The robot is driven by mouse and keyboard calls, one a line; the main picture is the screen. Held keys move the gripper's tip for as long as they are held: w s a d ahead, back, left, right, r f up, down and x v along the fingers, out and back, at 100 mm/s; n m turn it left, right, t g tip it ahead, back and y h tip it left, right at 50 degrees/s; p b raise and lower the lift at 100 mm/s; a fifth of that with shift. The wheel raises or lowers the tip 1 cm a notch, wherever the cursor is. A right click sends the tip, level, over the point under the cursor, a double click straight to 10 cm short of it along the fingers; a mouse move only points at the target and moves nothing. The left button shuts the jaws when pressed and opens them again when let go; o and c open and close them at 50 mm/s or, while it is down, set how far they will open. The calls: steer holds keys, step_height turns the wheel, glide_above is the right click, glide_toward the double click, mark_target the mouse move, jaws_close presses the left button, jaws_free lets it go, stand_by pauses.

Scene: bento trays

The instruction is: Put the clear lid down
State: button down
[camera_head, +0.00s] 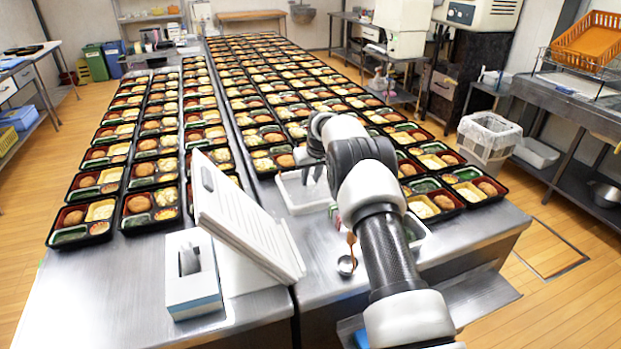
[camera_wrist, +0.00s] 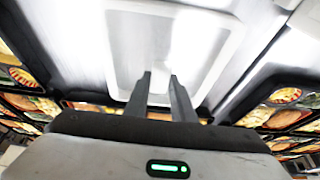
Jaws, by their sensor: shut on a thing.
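The clear lid (camera_head: 298,206) is a pale, see-through rectangle with rounded corners and a whitish rim. It shows below my gripper (camera_head: 312,172) at the near end of the right-hand table. In the wrist view, the lid (camera_wrist: 118,50) fills the upper middle, with steel showing through it. The two dark fingers of my gripper (camera_wrist: 162,76) are close together over its middle, shut on the lid. The exact contact at the fingertips is hard to see, and I cannot tell whether the lid touches the table.
Rows of filled bento trays (camera_head: 142,172) cover the tables behind. A white slanted panel (camera_head: 240,215) and a white-and-blue box (camera_head: 192,280) stand to the left.

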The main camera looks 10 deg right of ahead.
steer(key=c, duration=1.5)
jaws_free()
